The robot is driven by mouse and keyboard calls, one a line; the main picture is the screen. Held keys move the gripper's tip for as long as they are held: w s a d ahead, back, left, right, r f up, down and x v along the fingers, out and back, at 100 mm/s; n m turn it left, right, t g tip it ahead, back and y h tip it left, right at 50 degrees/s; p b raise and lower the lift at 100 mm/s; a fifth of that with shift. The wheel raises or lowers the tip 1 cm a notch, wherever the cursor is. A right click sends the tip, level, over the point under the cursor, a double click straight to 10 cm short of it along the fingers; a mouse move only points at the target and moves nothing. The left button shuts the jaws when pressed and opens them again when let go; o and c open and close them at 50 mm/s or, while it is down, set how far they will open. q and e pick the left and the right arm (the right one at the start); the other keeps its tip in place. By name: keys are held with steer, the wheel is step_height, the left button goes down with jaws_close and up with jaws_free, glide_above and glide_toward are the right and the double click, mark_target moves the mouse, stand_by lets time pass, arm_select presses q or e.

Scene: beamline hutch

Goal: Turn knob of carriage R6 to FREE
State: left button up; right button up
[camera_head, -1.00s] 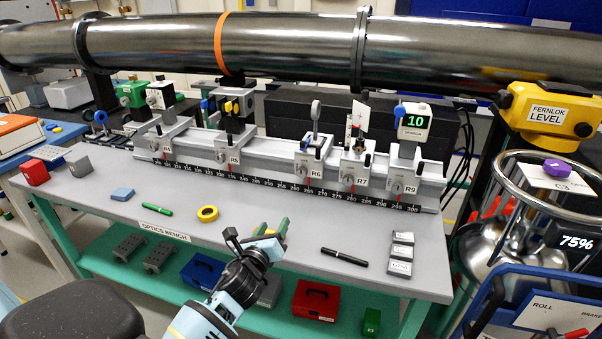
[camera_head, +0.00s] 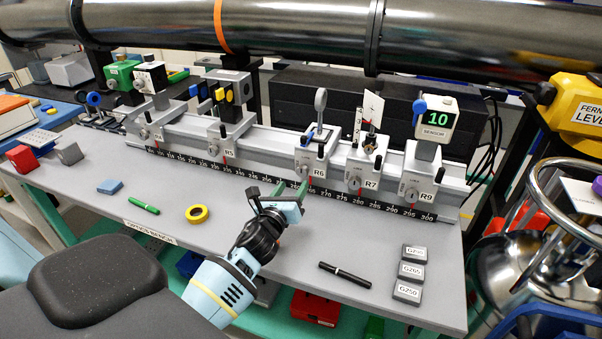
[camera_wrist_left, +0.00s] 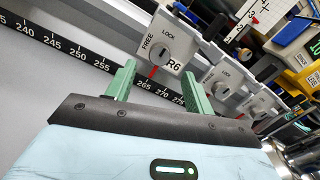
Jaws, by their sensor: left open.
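Carriage R6 (camera_head: 314,157) sits on the rail of the optics bench, with its label to the right of its knob. In the left wrist view the knob of R6 (camera_wrist_left: 159,55) is a small grey disc on a white plate marked FREE at left and LOCK at top. A red mark shows below the knob. My left gripper (camera_head: 278,194) is open, its green fingers pointing toward R6, just in front of the rail. In the left wrist view its fingertips (camera_wrist_left: 167,80) stand apart on either side of the area below the knob, not touching it. My right gripper is not in view.
Carriage R7 (camera_head: 362,165) stands close to the right of R6, and R9 (camera_head: 420,180) beyond it. R5 (camera_head: 225,138) is further left. A large pipe (camera_head: 300,35) runs overhead.

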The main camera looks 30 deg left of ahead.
mark_target(301, 173)
arm_select(q)
steer(key=shift+x, duration=3.6)
steer(key=c, duration=1)
